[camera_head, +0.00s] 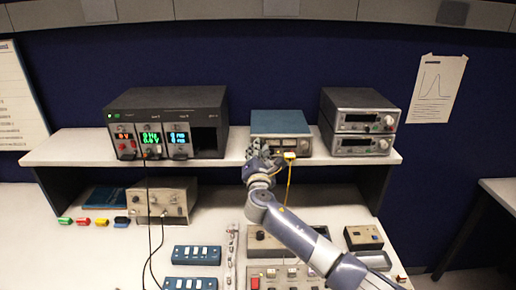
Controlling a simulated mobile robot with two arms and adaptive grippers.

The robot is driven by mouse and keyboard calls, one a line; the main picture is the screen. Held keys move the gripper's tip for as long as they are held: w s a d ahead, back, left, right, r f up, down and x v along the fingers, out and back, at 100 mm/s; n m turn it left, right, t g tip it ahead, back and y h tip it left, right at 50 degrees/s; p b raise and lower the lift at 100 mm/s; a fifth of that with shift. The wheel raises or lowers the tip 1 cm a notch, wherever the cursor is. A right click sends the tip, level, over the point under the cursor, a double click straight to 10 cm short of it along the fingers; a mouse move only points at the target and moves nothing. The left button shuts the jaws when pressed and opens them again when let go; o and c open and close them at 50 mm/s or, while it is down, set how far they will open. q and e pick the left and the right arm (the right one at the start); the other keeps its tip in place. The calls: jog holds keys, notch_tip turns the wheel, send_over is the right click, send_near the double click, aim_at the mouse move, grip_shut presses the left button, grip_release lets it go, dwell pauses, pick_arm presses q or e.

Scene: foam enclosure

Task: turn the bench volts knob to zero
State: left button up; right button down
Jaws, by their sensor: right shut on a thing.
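A blue-topped bench unit (280,122) stands in the middle of the shelf, its front facing me. My right gripper (258,148) is at the lower left of this front, shut on what appears to be the bench volts knob. The fingers hide the knob, so its pointer and setting cannot be read. A small yellow plug or connector (289,156) with a yellow lead shows just right of the gripper, by the unit's lower front. My left gripper is not in view.
A black rack with lit displays (167,95) stands left on the shelf (75,150); two stacked instruments (361,122) stand right. Below are a beige box (165,198), blue switch panels (196,255) and a small dark box (363,237). Black leads hang from the rack.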

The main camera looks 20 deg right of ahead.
jog(key=shift+n, duration=0.6)
jog(key=c, duration=1.4)
grip_release()
jog(key=v, duration=1.2)
jog(key=shift+f, duration=0.1)
